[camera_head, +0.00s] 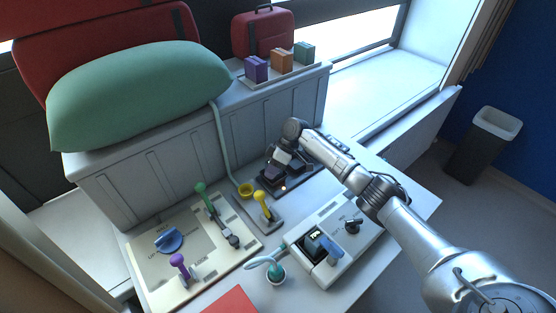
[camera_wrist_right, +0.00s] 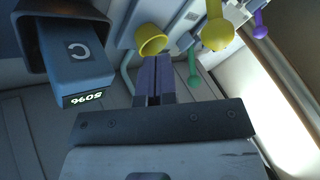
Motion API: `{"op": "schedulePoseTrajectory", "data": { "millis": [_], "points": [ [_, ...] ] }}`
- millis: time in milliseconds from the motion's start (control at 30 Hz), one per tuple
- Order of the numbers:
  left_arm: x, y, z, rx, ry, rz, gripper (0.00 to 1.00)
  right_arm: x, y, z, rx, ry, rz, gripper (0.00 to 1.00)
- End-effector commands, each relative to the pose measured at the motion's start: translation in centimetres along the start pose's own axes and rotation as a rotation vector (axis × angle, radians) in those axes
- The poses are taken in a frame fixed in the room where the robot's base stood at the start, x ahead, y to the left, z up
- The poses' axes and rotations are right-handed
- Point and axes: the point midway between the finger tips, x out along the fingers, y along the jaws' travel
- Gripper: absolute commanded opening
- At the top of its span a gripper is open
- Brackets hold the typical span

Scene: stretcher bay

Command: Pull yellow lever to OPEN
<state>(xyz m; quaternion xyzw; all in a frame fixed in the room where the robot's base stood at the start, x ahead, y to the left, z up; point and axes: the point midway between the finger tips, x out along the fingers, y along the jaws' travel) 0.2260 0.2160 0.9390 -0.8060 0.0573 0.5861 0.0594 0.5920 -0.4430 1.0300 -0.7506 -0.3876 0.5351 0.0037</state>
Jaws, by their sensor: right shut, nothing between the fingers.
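The yellow lever (camera_head: 263,203) stands upright on a narrow grey base (camera_head: 269,222) in the middle of the bench. In the right wrist view its yellow knob (camera_wrist_right: 217,34) shows at the upper right, apart from my fingers. My right gripper (camera_head: 272,175) is behind the lever in the head view, over the dark dock area. In the wrist view its fingers (camera_wrist_right: 155,68) are together with nothing between them. Any label by the lever is too small to read. My left gripper is not in view.
A yellow ring-like cup (camera_head: 246,190) with a hose is just left of the lever. A panel with a green lever (camera_head: 202,190), blue knob (camera_head: 169,239) and purple lever (camera_head: 179,262) lies left.

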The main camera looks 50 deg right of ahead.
Motion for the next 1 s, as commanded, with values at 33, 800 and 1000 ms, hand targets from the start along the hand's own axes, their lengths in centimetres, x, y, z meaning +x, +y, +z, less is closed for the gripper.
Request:
{"op": "schedulePoseTrajectory", "data": {
  "millis": [33, 800, 1000],
  "points": [
    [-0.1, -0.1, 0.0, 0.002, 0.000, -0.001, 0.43, 1.0, -0.1, 0.1, 0.001, -0.003, -0.003, 0.00],
    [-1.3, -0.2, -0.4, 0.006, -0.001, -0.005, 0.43, 3.2, -3.7, -0.2, 0.002, -0.001, 0.001, 0.00],
    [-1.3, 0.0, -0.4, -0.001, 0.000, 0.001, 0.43, 3.2, -3.7, -0.2, 0.000, 0.000, 0.001, 0.00]
  ]
}}
